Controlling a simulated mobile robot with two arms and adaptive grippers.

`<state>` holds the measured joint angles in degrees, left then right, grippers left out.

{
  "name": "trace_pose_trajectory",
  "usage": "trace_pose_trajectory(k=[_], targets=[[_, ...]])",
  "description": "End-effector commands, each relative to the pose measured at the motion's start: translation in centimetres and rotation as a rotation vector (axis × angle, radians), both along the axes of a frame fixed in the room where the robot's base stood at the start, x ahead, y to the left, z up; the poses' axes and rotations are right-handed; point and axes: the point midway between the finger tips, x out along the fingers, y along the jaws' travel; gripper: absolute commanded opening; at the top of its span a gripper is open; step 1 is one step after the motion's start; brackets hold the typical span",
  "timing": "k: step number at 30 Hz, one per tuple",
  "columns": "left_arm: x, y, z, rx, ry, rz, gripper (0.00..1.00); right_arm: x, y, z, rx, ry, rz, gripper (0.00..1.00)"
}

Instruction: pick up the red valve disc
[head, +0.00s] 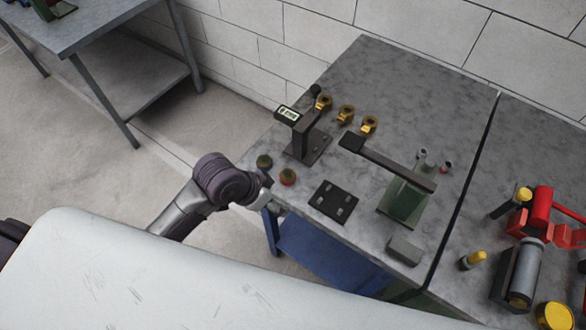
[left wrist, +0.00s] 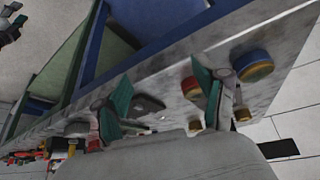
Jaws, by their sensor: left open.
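The red valve disc (head: 288,176), a small round piece with a greenish top, lies near the grey table's left front edge. In the left wrist view the red disc (left wrist: 191,90) is partly covered by one finger. A blue disc (head: 264,161) lies just beyond it and also shows in the left wrist view (left wrist: 254,67). My left gripper (left wrist: 165,98) is open, its two teal-padded fingers spread, with nothing held between them. In the head view its arm reaches the table edge beside the discs; its fingertips are hard to make out. A dark part at the wrist view's upper left may be my right gripper.
A dark stand with a display (head: 305,140), several brass fittings (head: 346,114), a black plate (head: 334,201) and a green lever press (head: 404,200) stand on the table (head: 400,80). Red pump parts (head: 540,215) are at right. The far tabletop is clear.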

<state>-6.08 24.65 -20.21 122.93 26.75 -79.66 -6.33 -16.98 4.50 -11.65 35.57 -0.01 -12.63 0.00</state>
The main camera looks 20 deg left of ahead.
Motion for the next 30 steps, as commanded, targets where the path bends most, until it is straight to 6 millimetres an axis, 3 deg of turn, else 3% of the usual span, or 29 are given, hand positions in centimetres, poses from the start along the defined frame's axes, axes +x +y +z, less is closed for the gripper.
trace_pose_trajectory(k=[11, 21, 26, 30], targets=[[3.2, 0.2, 5.2, 0.025, -0.031, -0.245, 0.71, -0.6, -0.2, 0.5, -0.002, 0.007, -0.003, 0.4], [4.8, 3.8, 11.7, 0.088, 0.015, -0.456, 0.71, -0.5, 0.0, 1.1, 0.0, 0.006, -0.004, 0.4], [4.8, 4.1, 11.8, 0.088, 0.033, -0.474, 0.71, -0.3, 0.0, 1.2, 0.0, 0.004, -0.004, 0.4], [5.1, 3.1, 9.6, 0.086, 0.035, -0.476, 0.71, -0.3, 0.0, 1.6, 0.0, 0.004, -0.004, 0.4]])
